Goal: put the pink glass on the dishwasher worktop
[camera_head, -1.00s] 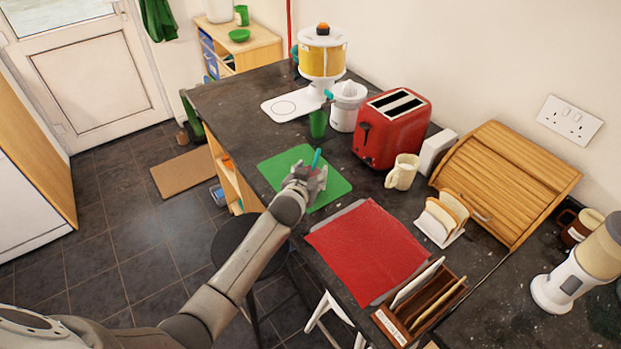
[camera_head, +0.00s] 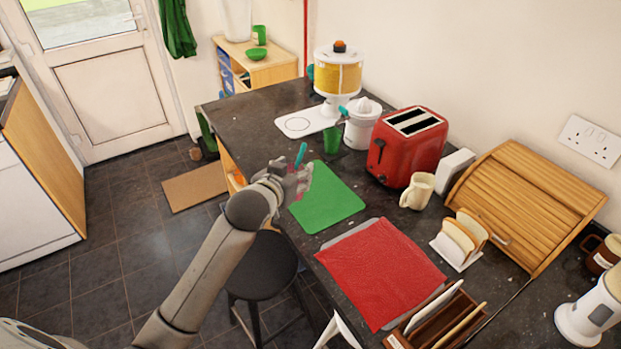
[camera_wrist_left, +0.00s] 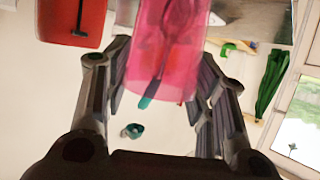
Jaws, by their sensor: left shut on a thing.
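My left gripper (camera_head: 290,182) is shut on the pink glass (camera_wrist_left: 165,50), which shows see-through pink between the fingers in the left wrist view. In the head view it is small and mostly hidden by the fingers. A thin teal-ended utensil (camera_head: 300,155) sticks up at the glass; its teal end (camera_wrist_left: 148,100) also shows in the wrist view. The gripper is above the counter's front edge, at the left side of the green mat (camera_head: 328,198). A white-fronted unit (camera_head: 30,205), possibly the dishwasher, stands at the far left, its top barely in view. My right gripper is not in view.
The dark counter (camera_head: 250,120) bears a red toaster (camera_head: 408,150), a cream mug (camera_head: 418,190), a green glass (camera_head: 331,140), a juicer (camera_head: 362,125) and a red mat (camera_head: 380,270). A black stool (camera_head: 262,265) stands below the arm. Tiled floor lies open at left.

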